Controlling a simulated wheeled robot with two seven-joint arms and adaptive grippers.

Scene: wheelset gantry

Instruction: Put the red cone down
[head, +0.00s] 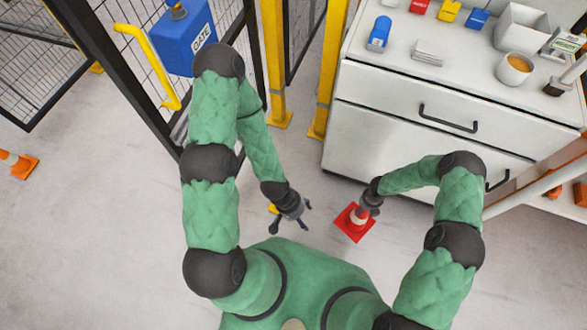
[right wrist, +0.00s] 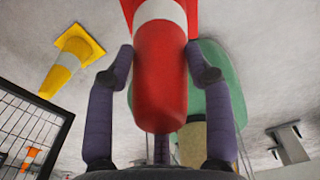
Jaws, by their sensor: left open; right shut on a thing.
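The red cone (head: 354,222) has a white band and a square red base. It is below my right gripper (head: 366,206) in the head view, in front of the drawer cabinet. In the right wrist view the red cone (right wrist: 160,90) stands between the two fingers of my right gripper (right wrist: 160,72), which are shut on its upper part. I cannot tell whether its base touches the floor. My left gripper (head: 291,220) is open and empty, to the left of the red cone.
A white drawer cabinet (head: 400,133) stands behind the red cone, with a cup (head: 514,69) on top. A yellow cone (right wrist: 70,60) shows in the right wrist view. An orange cone (head: 18,164) stands far left. Yellow posts (head: 273,65) and fencing stand behind.

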